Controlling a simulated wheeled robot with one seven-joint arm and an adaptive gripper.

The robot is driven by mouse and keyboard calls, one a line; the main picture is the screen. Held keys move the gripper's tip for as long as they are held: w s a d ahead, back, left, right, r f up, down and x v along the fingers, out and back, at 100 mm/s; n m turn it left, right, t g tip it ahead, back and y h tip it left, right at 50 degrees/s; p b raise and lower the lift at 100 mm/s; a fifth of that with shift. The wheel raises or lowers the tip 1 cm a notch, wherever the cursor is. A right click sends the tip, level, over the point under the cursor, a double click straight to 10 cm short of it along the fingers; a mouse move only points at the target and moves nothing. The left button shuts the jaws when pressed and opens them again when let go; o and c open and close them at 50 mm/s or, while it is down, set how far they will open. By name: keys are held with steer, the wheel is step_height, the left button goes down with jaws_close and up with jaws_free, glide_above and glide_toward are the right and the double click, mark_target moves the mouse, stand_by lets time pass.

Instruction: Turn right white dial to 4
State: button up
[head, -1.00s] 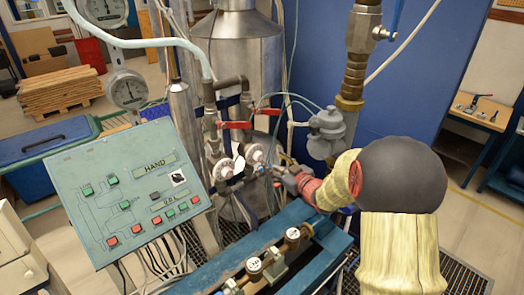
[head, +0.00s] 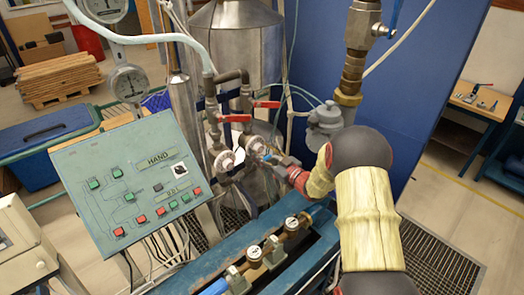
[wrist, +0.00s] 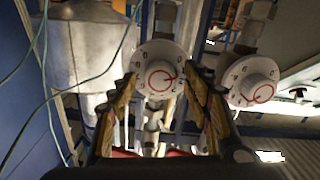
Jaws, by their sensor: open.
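The right white dial (head: 256,146) is on the pipework right of the left white dial (head: 225,160) in the head view. The wrist view looks rolled over: there the right dial (wrist: 161,68) is ahead in the middle and the left dial (wrist: 252,82) is on the right. Both have a red ring and dark figures; I cannot read their settings. My gripper (head: 273,159) is at the right dial in the head view. In the wrist view my gripper (wrist: 160,82) is open, one finger on each side of the right dial's face. Whether they touch is unclear.
Red-handled valves (head: 266,104) sit above the dials. A green control panel (head: 130,185) stands at the left. A blue beam with brass fittings (head: 253,253) runs in front. A grey regulator (head: 324,125) and thin hoses are near my arm.

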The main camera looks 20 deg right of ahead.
steer(key=shift+w, duration=0.2)
steer(key=shift+c, duration=0.7)
steer(key=c, duration=1)
